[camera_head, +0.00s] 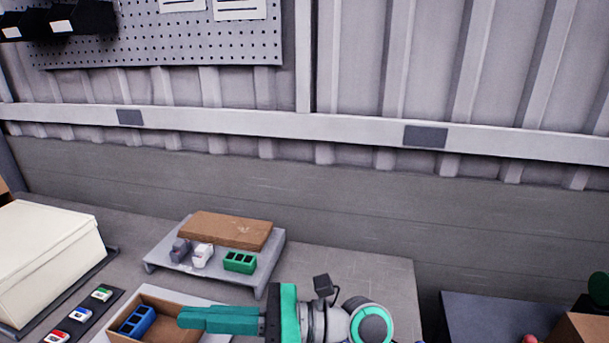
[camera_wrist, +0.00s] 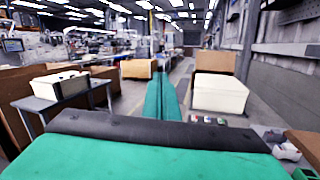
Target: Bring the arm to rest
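My gripper (camera_head: 182,318) is teal and points left, low in the head view, above the front of the workbench (camera_head: 345,275). Its two long fingers also show in the wrist view (camera_wrist: 162,80), pointing away from the camera. They lie side by side with no gap, so it is shut, and nothing shows between them.
A cream box (camera_head: 45,255) stands at left beside a dark strip (camera_head: 112,308) with coloured pieces. The bench right of the stand is clear.

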